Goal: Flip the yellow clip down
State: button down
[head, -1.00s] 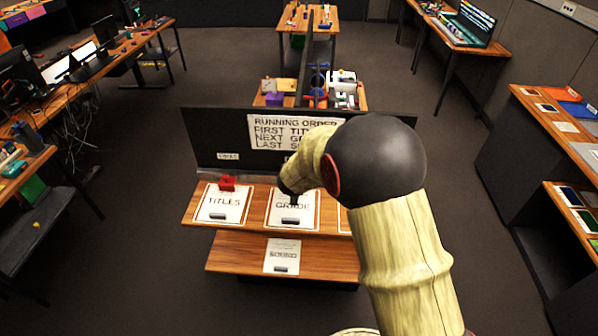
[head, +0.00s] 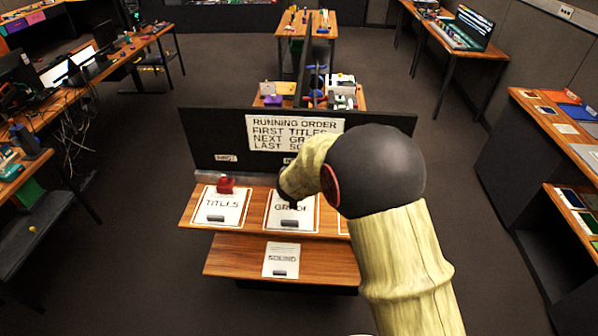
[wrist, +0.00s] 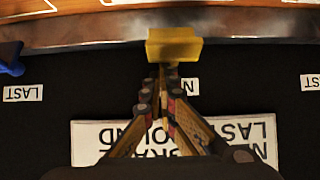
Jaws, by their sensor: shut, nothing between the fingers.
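The yellow clip (wrist: 174,46) shows in the wrist view as a small block at the metal rail, top centre. My gripper (wrist: 162,72) has its fingers together, with the tips at the clip's lower edge in the picture; I cannot tell if they touch it. Nothing is between the fingers. In the head view my arm hides the yellow clip, and only the dark end of my wrist shows above the middle card. A red clip (head: 226,184) stands on the rail at left. A blue clip (wrist: 12,58) shows at the wrist view's left edge.
A black upright panel (head: 215,130) carries a running order sign (head: 290,132) and small labels. Before it, a wooden desk (head: 255,215) holds a TITLES card (head: 220,204) and a GRADE card (head: 285,222). A SOUND card (head: 281,259) lies on the lower shelf.

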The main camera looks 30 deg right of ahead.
jog(key=shift+s+a+f+t+b, duration=0.25)
jog(key=shift+t+b, duration=0.15)
jog(key=shift+b, duration=1.1)
jog(key=t+b, duration=0.1)
jog(key=b, duration=0.2)
jog(key=s+f+h+b, duration=0.1)
jog(key=b, duration=0.2)
jog(key=shift+s+a+t+h+b, duration=0.1)
jog(key=shift+a+t+h+b, duration=0.2)
jog(key=shift+a+t+b, duration=0.1)
jog(key=t+b, duration=0.1)
jog(key=b, duration=0.1)
jog(key=s+t+h+b, duration=0.1)
jog(key=b, duration=0.2)
jog(key=shift+s+a+f+h+b, duration=0.2)
jog(key=shift+a+f+h+b, duration=0.1)
jog(key=shift+a+b, duration=0.1)
jog(key=shift+s+a+f+b, duration=0.35)
jog(key=shift+s+f+b, duration=0.15)
jog(key=shift+b, duration=0.3)
jog(key=shift+s+a+f, duration=0.2)
jog(key=shift+s+f, duration=0.05)
jog(key=shift+f, duration=0.1)
jog(key=v, duration=1.2)
